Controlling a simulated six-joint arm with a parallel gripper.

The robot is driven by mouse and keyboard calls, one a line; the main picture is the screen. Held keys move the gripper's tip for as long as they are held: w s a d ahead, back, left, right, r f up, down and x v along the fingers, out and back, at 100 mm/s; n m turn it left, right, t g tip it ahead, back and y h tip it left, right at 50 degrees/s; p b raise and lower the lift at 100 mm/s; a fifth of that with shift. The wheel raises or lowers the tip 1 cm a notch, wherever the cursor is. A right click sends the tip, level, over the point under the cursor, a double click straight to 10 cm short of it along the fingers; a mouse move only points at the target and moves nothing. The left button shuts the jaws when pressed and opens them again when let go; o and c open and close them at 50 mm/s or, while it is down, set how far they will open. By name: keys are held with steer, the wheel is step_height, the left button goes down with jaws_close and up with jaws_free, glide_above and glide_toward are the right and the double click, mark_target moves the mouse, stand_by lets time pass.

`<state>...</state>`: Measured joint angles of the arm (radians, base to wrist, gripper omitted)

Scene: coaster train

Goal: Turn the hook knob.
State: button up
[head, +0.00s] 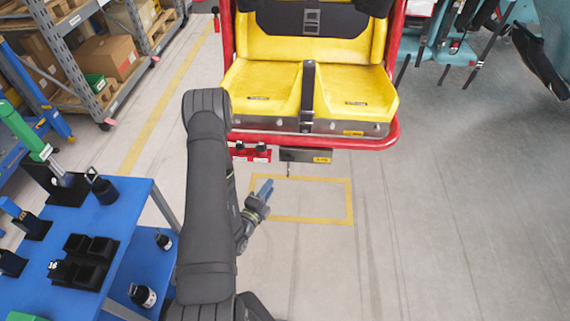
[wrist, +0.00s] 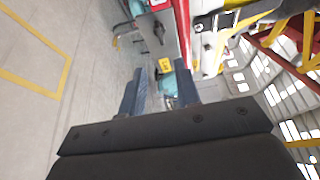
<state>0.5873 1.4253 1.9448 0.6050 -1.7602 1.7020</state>
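A grey metal plate (head: 300,155) with a yellow label hangs under the yellow seat's front edge. A thin dark hook-like piece (head: 288,168) hangs below it. Left of the plate, a red panel (head: 250,157) carries two small black knobs (head: 240,147). I cannot tell which part is the hook knob. In the wrist view, the plate (wrist: 168,46) lies beyond my fingertips, with a small dark fitting (wrist: 158,33) on it. My gripper (head: 266,188) is below and left of the plate in the head view. Its blue-grey fingers (wrist: 160,85) are apart and hold nothing.
The yellow double seat (head: 310,85) in a red frame stands above. A blue table (head: 105,215) with black holders is at left, shelves with boxes (head: 108,55) behind it. The floor inside the yellow rectangle (head: 320,222) is clear.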

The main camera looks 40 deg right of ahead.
mark_target(288, 158)
steer(key=x, duration=1.2)
steer(key=shift+w+d, duration=0.2)
steer(key=shift+d, duration=0.15)
jaws_close()
